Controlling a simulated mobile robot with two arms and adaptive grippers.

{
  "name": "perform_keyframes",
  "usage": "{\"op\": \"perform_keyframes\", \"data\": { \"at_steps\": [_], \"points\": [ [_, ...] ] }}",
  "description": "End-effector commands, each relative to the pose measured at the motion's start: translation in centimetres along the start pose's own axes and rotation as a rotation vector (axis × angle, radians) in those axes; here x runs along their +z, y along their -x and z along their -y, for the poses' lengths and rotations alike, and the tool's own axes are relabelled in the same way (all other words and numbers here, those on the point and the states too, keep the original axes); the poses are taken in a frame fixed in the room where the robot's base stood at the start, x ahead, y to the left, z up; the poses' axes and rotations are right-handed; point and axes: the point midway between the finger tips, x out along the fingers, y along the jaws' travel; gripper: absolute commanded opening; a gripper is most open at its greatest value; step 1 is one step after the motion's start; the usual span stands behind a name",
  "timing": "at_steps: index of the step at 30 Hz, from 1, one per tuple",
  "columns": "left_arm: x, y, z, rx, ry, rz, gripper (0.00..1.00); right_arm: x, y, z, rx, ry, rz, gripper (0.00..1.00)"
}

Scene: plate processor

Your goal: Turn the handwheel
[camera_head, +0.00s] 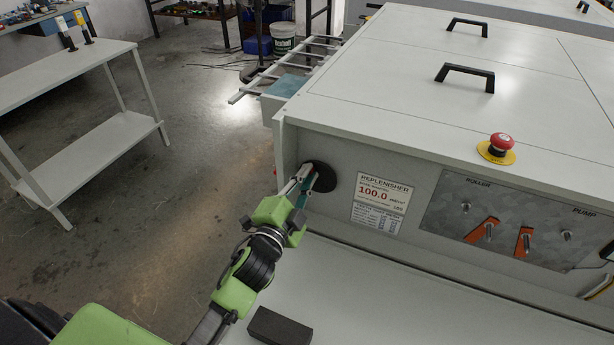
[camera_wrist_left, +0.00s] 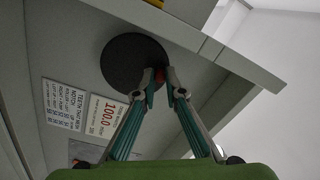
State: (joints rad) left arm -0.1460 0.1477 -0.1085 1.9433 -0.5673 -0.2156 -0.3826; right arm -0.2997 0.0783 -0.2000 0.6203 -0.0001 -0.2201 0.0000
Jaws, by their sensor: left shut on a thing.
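The handwheel (camera_head: 324,178) is a dark round disc on the front face of the machine, left of the REPLENISHER label. It shows in the left wrist view as a dark disc (camera_wrist_left: 128,62). My left gripper (camera_head: 308,176) reaches it from the front. The fingers partly cover the disc in the head view. My right gripper is in neither view.
The machine (camera_head: 400,80) has black handles on its lid and a red emergency button (camera_head: 502,142) at the front edge. Orange levers (camera_head: 483,230) sit on its right panel. A dark block (camera_head: 280,326) lies on the light surface below. A grey table (camera_head: 70,80) stands at left.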

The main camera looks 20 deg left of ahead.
Motion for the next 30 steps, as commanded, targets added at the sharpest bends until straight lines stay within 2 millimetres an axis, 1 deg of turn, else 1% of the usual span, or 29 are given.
{"op": "perform_keyframes", "data": {
  "at_steps": [5, 6, 7, 8, 17, 20, 23, 26, 30],
  "points": [
    [0.1, 0.0, 0.0, 0.000, -0.002, 0.002, 0.00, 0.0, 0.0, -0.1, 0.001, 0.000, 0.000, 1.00],
    [0.1, 0.0, 0.0, 0.001, -0.002, 0.002, 0.18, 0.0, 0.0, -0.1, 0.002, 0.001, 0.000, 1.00],
    [0.1, 0.0, 0.0, 0.001, -0.002, 0.002, 0.26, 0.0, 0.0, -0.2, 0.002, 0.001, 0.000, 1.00],
    [0.1, 0.0, 0.0, 0.001, -0.002, 0.002, 0.28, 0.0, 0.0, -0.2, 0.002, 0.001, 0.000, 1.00],
    [0.0, 0.0, 0.0, 0.001, -0.002, 0.001, 0.28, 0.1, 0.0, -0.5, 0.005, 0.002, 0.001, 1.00],
    [0.1, 0.4, -0.1, 0.002, -0.001, 0.001, 0.28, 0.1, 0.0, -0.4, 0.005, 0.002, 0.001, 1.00],
    [0.1, 1.4, -0.1, 0.002, 0.000, 0.001, 0.28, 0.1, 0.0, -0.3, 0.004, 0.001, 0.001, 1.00],
    [0.1, 3.0, -0.1, 0.003, 0.000, 0.003, 0.28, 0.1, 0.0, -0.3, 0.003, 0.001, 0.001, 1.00],
    [0.1, 5.7, -0.2, 0.003, 0.000, 0.003, 0.28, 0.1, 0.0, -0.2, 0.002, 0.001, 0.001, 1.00]
  ]
}}
